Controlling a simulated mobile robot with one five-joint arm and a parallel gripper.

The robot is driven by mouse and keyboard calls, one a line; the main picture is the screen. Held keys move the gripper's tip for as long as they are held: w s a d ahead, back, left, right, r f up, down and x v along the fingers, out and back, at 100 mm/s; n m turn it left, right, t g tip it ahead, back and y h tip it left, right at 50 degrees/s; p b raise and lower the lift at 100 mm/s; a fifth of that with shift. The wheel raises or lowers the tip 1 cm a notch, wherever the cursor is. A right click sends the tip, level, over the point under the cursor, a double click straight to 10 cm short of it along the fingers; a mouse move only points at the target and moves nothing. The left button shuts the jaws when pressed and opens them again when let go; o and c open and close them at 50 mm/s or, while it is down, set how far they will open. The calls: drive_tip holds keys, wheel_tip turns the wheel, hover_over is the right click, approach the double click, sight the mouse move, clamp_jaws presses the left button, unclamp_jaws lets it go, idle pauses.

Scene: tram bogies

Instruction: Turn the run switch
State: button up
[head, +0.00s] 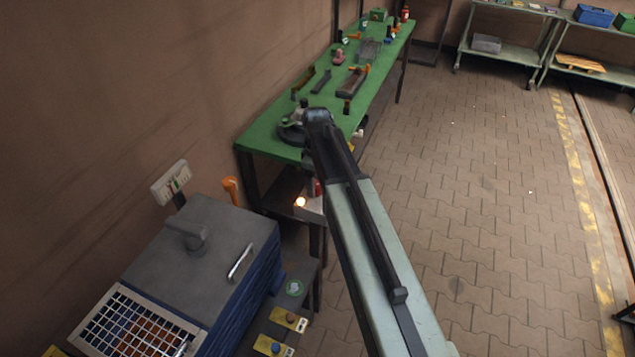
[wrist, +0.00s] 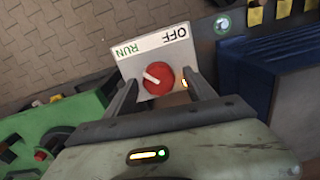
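The run switch is a red round knob (wrist: 159,80) with a white pointer bar, on a pale plate (wrist: 150,58) marked OFF and RUN. In the wrist view the pointer slants up and left, on the side of the word RUN; its exact setting I cannot tell. My gripper (wrist: 162,77) is open, with one finger on each side of the knob. Whether the fingers touch it I cannot tell. In the head view my arm hides the gripper and most of the switch area; a pale box (head: 311,208) shows beside the arm.
A green workbench (head: 270,135) with several tools stands behind. A blue machine with a grey lid (head: 215,240) and a wire basket (head: 130,325) stands at the left. The paved floor (head: 480,200) at right is clear.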

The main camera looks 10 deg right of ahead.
sight(317, 185)
wheel_tip(317, 185, up, 8)
drive_tip(key=p, duration=0.8)
drive_tip(key=shift+f, duration=0.1)
